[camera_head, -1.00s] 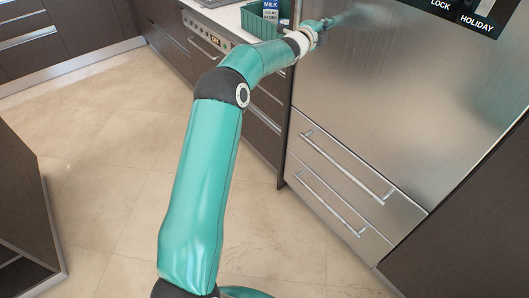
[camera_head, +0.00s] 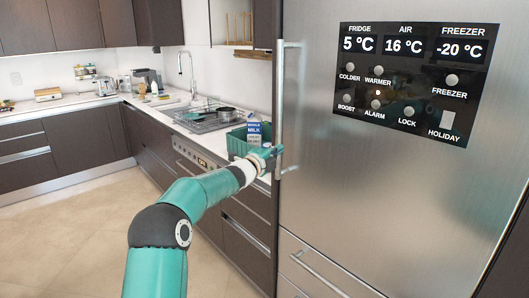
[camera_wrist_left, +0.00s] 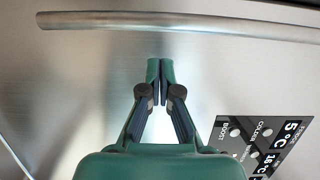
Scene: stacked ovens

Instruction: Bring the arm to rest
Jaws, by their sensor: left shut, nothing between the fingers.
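My left arm reaches up from the bottom of the head view, teal with dark joints. Its left gripper (camera_head: 276,153) is beside the lower part of the fridge's long vertical handle (camera_head: 279,100). In the left wrist view the gripper (camera_wrist_left: 160,64) is shut, its two fingers together with nothing between them. The handle (camera_wrist_left: 180,20) crosses the top of that view, apart from the fingertips in the picture. Whether they touch cannot be told from the head view. My right gripper is not in view.
The steel fridge (camera_head: 390,200) fills the right, with a control panel (camera_head: 415,80) and a lower drawer handle (camera_head: 318,272). Floor (camera_head: 60,235) at left is clear.

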